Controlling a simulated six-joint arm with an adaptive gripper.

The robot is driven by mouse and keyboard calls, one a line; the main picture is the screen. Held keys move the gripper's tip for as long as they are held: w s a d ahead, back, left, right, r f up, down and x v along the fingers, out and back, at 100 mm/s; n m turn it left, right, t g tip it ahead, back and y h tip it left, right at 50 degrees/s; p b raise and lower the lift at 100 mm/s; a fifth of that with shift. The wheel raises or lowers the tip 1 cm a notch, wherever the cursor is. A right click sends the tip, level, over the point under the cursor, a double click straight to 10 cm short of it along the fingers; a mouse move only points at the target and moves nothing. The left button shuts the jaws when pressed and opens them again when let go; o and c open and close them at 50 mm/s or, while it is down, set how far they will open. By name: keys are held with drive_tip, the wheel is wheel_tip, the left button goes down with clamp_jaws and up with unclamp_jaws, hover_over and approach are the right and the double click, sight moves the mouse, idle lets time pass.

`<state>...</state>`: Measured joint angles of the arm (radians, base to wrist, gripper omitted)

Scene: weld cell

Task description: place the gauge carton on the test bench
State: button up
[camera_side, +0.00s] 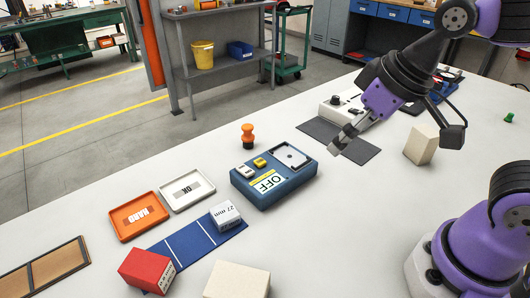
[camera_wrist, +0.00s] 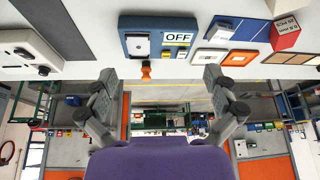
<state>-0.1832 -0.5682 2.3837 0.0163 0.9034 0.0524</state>
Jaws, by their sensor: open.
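A white box marked "27 mm" (camera_side: 225,214), which may be the gauge carton, sits on a blue strip with white lines (camera_side: 190,243). A red box with a printed white side (camera_side: 147,270) stands at the strip's near end. A blue unit (camera_side: 262,196) with an "OFF" card stands mid-table; I cannot tell whether it is the test bench. It also shows at the top of the wrist view (camera_wrist: 130,45). My gripper (camera_side: 345,140) is over the dark grey mat (camera_side: 362,151), away from the boxes. In the wrist view its fingers (camera_wrist: 163,92) are wide apart with nothing between them.
An orange "HARD" tray (camera_side: 138,217) and a white "OK" tray (camera_side: 187,189) lie left of the blue unit. An orange knob (camera_side: 248,136) stands behind it. Cream blocks stand at right (camera_side: 421,145) and front (camera_side: 237,281). A white device (camera_side: 340,107) is behind the mat.

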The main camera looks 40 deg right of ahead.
drive_tip(key=shift+m+t+h, duration=0.4)
drive_tip(key=shift+m, duration=0.3)
drive_tip(key=d, duration=0.1)
drive_tip(key=s+d, duration=0.2)
drive_tip(key=shift+d, duration=0.4)
drive_tip(key=n+g+y, duration=0.1)
drive_tip(key=n+g, duration=0.3)
drive_tip(key=n, duration=0.3)
approach(239, 284)
drive_tip(key=shift+w+d+f, duration=0.2)
drive_tip(key=shift+w+f, duration=0.05)
drive_tip(key=shift+w, duration=0.05)
drive_tip(key=f, duration=0.2)
drive_tip(key=a+f, duration=0.1)
drive_tip(key=f, duration=0.1)
drive_tip(key=shift+f, duration=0.4)
drive_tip(key=shift+w+a+f, duration=0.1)
drive_tip(key=shift+w+f, duration=0.05)
drive_tip(key=shift+f, duration=0.8)
drive_tip(key=shift+w+f, duration=0.2)
drive_tip(key=shift+f, duration=0.75)
drive_tip(key=shift+w+a+f, duration=0.1)
drive_tip(key=shift+w+f, duration=0.05)
drive_tip(key=shift+f, duration=0.85)
drive_tip(key=shift+f, duration=0.2)
